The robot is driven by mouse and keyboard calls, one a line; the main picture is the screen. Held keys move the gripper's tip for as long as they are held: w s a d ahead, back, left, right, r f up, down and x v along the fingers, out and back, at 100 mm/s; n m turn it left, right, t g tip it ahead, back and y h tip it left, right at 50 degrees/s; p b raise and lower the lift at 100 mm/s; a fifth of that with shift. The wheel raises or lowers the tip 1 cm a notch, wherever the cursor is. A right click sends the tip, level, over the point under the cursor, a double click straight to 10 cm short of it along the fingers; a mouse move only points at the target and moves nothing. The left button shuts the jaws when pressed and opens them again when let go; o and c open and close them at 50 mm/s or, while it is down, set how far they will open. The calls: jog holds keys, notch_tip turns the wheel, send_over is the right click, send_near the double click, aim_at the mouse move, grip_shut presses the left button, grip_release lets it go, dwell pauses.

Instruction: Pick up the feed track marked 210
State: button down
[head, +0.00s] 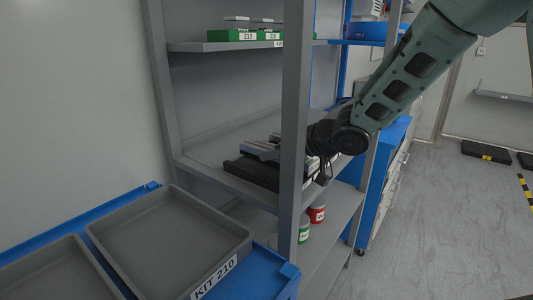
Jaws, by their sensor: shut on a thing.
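My gripper (318,158) reaches into the middle shelf from the right, low over the dark holders (252,172). It is shut on a feed track, but the grey upright hides most of the jaws and what they hold. Grey feed tracks (262,149) lie on the dark holders just left of my gripper. White labels (311,167) show at the right ends of the holders, partly hidden and too small to read, so I cannot tell which track is marked 210.
The grey upright (295,110) stands in front of my gripper. Green blocks (232,35), one labelled 210, sit on the upper shelf. A grey tray (170,235) labelled KIT 210 lies on the blue bench at front left. Cans (317,212) stand on the lower shelf.

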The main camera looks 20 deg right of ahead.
aim_at(311, 172)
jog(key=s+d, duration=0.2)
jog(key=s, duration=0.1)
jog(key=s+d, duration=0.3)
jog(key=s, duration=0.1)
jog(key=s+d, duration=0.2)
jog(key=s, duration=0.1)
jog(key=shift+s+d, duration=0.3)
jog(key=shift+d, duration=0.05)
jog(key=shift+s+d+f+b, duration=0.1)
jog(key=shift+d+f+b, duration=0.1)
jog(key=shift+b, duration=0.7)
jog(key=shift+s+d+b, duration=0.1)
jog(key=shift+s+b, duration=0.1)
jog(key=shift+b, duration=0.3)
jog(key=shift+s+d+r+b, duration=0.2)
jog(key=shift+s+d+b, duration=0.4)
jog(key=shift+b, duration=0.5)
